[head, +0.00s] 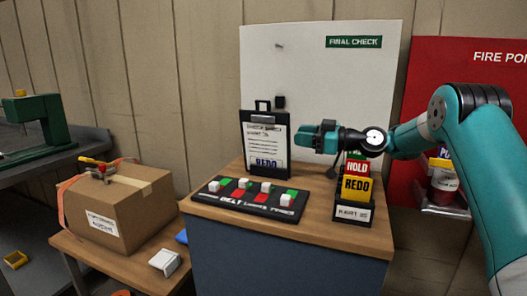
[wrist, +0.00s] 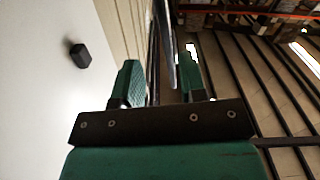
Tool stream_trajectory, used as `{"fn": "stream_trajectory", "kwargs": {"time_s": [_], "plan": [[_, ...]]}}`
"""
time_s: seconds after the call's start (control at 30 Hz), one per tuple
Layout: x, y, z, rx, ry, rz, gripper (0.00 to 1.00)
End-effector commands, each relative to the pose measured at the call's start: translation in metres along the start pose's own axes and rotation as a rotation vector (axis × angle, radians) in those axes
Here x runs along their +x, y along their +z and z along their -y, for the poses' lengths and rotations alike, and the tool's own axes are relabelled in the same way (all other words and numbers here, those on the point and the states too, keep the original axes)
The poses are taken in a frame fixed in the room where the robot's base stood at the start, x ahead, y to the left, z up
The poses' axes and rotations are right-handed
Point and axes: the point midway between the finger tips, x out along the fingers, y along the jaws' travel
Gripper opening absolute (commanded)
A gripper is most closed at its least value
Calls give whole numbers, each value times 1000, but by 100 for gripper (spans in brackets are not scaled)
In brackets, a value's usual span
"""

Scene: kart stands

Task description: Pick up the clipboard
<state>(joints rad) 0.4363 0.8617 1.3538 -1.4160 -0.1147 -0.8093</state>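The clipboard (head: 279,157) is black with a white printed sheet. It stands upright on the wooden top of the stand, before the white panel, and a "REDO" card shows at its lower part. My gripper (head: 300,138) is just right of the clipboard's right edge, level with its upper half. In the wrist view my gripper (wrist: 160,63) has its two green fingers apart. A thin dark upright edge, apparently the clipboard (wrist: 154,62) seen edge-on, lies between them, with gaps showing on both sides.
A black board (head: 245,209) with white blocks and red and green patches lies in front of the clipboard. A card holder (head: 352,212) with "HOLD" and "REDO" cards stands below my wrist. A cardboard box (head: 120,212) is at left. The white panel (head: 330,80) rises behind.

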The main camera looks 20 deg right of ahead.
Motion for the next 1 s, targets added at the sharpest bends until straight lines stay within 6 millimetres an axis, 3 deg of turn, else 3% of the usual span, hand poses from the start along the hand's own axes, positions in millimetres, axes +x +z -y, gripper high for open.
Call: {"fn": "stream_trajectory", "kwargs": {"time_s": [0.5, 0.83, 1.0], "plan": [[67, -8, 9, 0, -4, -2, 38], [73, -6, 8, 0, 0, -1, 38], [73, -6, 8, 0, 0, -1, 0]]}}
